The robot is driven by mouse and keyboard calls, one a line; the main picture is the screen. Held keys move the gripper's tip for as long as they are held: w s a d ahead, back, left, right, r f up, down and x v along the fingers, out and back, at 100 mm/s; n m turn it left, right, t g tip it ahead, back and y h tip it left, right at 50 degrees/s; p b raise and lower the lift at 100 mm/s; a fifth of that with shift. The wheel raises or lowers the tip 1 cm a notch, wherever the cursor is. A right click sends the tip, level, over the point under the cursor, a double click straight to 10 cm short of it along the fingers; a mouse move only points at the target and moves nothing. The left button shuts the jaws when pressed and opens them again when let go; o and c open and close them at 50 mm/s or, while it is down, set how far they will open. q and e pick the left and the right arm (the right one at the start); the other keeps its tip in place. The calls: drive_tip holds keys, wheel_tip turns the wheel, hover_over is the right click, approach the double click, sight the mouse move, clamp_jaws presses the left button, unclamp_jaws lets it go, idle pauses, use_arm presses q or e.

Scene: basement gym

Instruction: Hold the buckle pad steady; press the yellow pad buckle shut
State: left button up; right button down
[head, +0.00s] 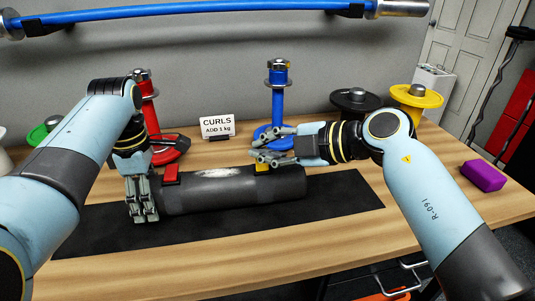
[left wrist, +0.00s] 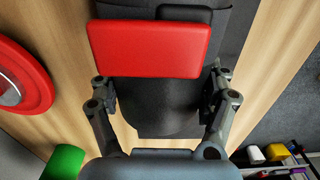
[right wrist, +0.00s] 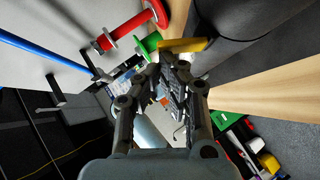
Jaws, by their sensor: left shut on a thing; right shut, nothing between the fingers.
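The buckle pad (head: 225,193) is a dark grey roll lying across a black mat. Its red buckle (head: 172,174) is near the left end and also shows large in the left wrist view (left wrist: 150,48). Its yellow buckle (head: 264,169) is near the right end, partly hidden by my right gripper; the right wrist view shows its plate (right wrist: 183,45). I cannot tell how far it stands open. My left gripper (head: 143,212) is shut on the pad's left end, fingers on either side. My right gripper (head: 262,147) is shut and empty, just above the yellow buckle; contact is unclear.
A red post (head: 148,100) and a blue post (head: 278,92) with plates stand behind the pad. A sign (head: 217,126) sits between them. Black (head: 355,100) and yellow (head: 417,96) plates are at back right. A purple block (head: 483,175) lies at right.

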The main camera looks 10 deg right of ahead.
drive_tip(key=w+m+g+h, duration=0.1)
drive_tip(key=w+m+g, duration=0.1)
drive_tip(key=g, duration=0.1)
drive_tip(key=shift+w, duration=0.3)
drive_tip(key=m+g, duration=0.1)
drive_tip(key=w+g, duration=0.1)
drive_tip(key=g, duration=0.1)
drive_tip(key=shift+w+f+m, duration=0.3)
drive_tip(key=shift+f+m, duration=0.1)
drive_tip(key=shift+w+d+f+g, duration=0.1)
drive_tip(key=shift+w+f+g, duration=0.15)
drive_tip(key=shift+g, duration=0.15)
use_arm(q)
drive_tip(key=shift+s, duration=0.1)
use_arm(e)
drive_tip(key=shift+s, duration=0.2)
drive_tip(key=shift+s+f, duration=0.3)
drive_tip(key=shift+s, duration=0.3)
